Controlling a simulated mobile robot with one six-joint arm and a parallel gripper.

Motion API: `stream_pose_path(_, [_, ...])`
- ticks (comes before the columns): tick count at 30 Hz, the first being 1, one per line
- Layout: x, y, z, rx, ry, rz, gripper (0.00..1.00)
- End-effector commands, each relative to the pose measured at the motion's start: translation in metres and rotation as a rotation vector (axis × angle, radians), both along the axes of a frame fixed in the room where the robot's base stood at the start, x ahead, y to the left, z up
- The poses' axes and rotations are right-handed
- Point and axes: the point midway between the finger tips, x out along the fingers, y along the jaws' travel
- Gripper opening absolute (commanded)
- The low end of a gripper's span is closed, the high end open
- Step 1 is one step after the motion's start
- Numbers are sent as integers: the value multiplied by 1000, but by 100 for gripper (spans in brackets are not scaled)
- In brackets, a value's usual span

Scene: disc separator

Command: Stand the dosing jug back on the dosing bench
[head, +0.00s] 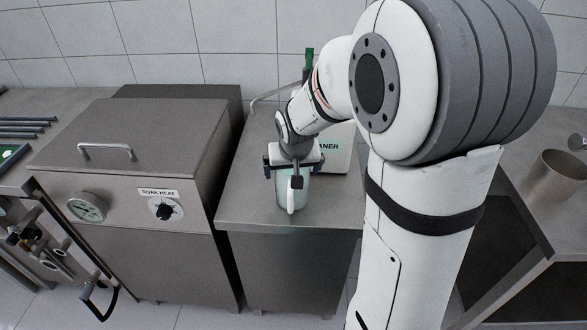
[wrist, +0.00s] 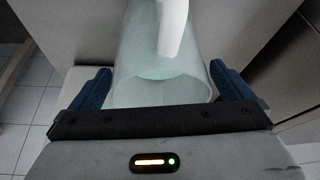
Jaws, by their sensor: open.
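The dosing jug (head: 283,192) is a pale translucent greenish vessel with a white handle. It is upright on the steel dosing bench (head: 250,212), near its front edge. My gripper (head: 293,166) is above and around the jug in the head view and hides its upper part. In the wrist view the jug (wrist: 163,60) lies between the two blue finger pads of my open gripper (wrist: 160,88), with a small gap visible on the right. Its white handle (wrist: 172,28) points away from the gripper body.
A white container labelled "...ANER" (head: 335,150) stands on the bench just behind and right of the jug, partly hidden by my arm. A steel soak-heat cabinet (head: 130,150) stands to the left. A metal cup (head: 556,176) is on another table at right.

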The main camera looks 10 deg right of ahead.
Motion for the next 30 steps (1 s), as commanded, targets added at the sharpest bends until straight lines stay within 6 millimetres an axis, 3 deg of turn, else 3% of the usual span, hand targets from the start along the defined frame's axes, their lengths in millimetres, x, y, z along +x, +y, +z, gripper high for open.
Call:
stream_pose_path(8, [-4,0,15,0,-3,0,100])
stream_pose_path(18, [-31,3,83,1,-5,-1,100])
stream_pose_path(26, [-45,4,111,0,-1,-1,100])
stream_pose_path(30, [-76,2,111,-1,30,14,100])
